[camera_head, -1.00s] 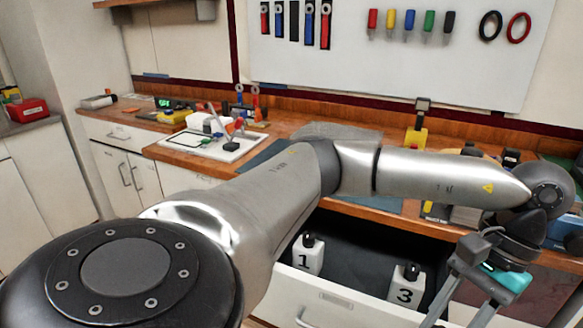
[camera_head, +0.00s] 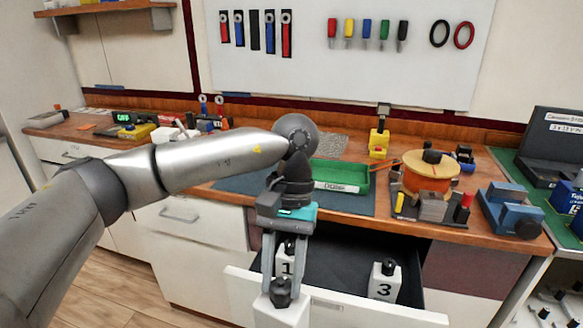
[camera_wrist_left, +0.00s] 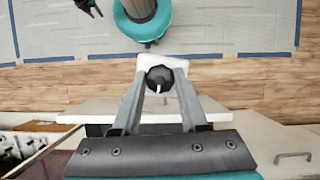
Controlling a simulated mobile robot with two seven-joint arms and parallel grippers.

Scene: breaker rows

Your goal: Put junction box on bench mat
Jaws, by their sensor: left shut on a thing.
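My left gripper (camera_head: 282,284) is shut on a white junction box (camera_head: 281,315) with a black knob on top. It holds the box in front of the open drawer, low in the head view, where the bottom edge cuts it off. In the left wrist view the box (camera_wrist_left: 192,68) and its knob sit between the fingertips (camera_wrist_left: 159,82). The bench mat (camera_head: 236,184) is a blue-grey sheet on the wooden bench, behind and above the gripper. My left arm crosses in front of part of it.
Two similar white boxes, marked 1 (camera_head: 285,262) and 3 (camera_head: 384,283), stand in the open drawer (camera_head: 335,308). A green tray (camera_head: 340,177) stands at the mat's back right. An orange spool (camera_head: 430,178) and a blue vise (camera_head: 510,212) stand further right.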

